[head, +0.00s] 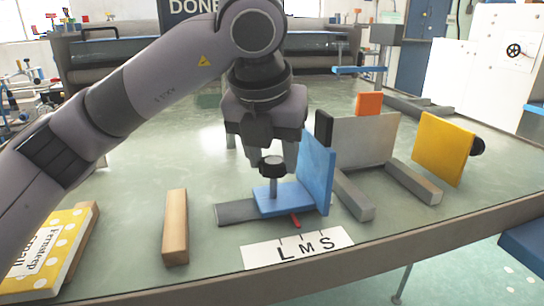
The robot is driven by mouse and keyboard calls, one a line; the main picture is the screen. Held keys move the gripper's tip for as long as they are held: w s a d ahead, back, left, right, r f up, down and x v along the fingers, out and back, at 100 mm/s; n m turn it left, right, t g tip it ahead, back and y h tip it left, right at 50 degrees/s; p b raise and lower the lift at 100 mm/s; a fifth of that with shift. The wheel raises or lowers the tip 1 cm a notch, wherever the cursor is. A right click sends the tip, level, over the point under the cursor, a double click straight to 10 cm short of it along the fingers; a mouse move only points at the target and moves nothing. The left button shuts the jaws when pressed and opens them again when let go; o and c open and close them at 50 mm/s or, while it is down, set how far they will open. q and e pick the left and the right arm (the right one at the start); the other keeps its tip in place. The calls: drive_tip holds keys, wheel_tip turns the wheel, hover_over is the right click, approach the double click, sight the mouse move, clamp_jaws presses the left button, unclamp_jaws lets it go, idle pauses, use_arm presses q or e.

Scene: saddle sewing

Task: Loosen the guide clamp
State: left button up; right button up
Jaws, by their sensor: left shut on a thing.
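The guide is a blue L-shaped piece with a flat base (282,200) and an upright plate (318,172). It sits on a grey rail (236,213) on the table. The guide clamp is a black knob (272,166) on a short post above the base. My left gripper (271,158) points straight down over it, with its fingers at either side of the knob, shut on it. A red pointer (296,221) sticks out from the guide toward a white L M S label (297,247), near the marks between L and M. My right gripper is out of view.
A wooden block (175,227) lies left of the guide, and a yellow dotted book (48,245) farther left. Right of it stand a grey plate (365,140), grey bars (413,181) and a yellow panel (443,149). The front edge of the table (400,252) is close.

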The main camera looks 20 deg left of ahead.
use_arm(q)
drive_tip(key=shift+r, duration=0.1)
idle(0.5)
drive_tip(key=o, duration=1.1)
drive_tip(key=shift+c, duration=0.2)
drive_tip(key=v, duration=0.7)
drive_tip(key=shift+p, duration=0.45)
